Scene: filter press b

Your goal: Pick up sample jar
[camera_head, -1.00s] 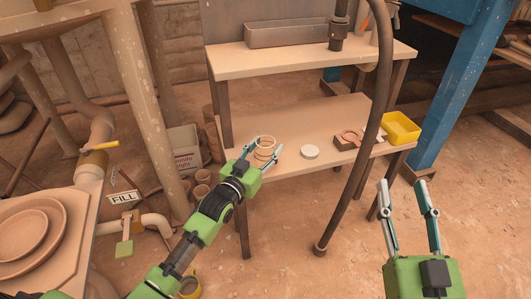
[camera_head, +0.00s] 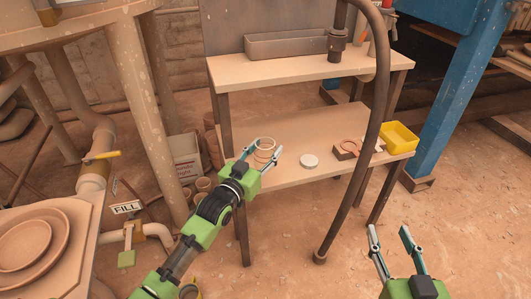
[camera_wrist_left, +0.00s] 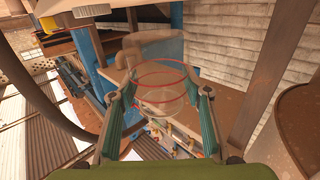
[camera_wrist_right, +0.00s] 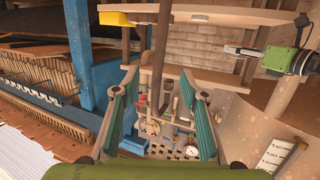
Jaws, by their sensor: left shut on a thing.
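The sample jar (camera_head: 263,152) is a clear round jar with reddish rings at its rims. It is at the left end of the lower shelf in the head view. My left gripper (camera_head: 267,149) is shut on it, one finger on each side. In the left wrist view the jar (camera_wrist_left: 161,90) sits between the two fingers, and the background shows through it. I cannot tell whether its base is clear of the shelf. My right gripper (camera_head: 388,230) is open and empty at the lower right, away from the shelf; its fingers also stand apart in the right wrist view (camera_wrist_right: 163,85).
A white round lid (camera_head: 309,161) lies on the lower shelf (camera_head: 290,128), right of the jar. A brown holder (camera_head: 346,149) and a yellow bin (camera_head: 398,138) stand further right. A dark curved pipe (camera_head: 374,110) rises in front of the shelf. The upper shelf (camera_head: 290,76) overhangs behind.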

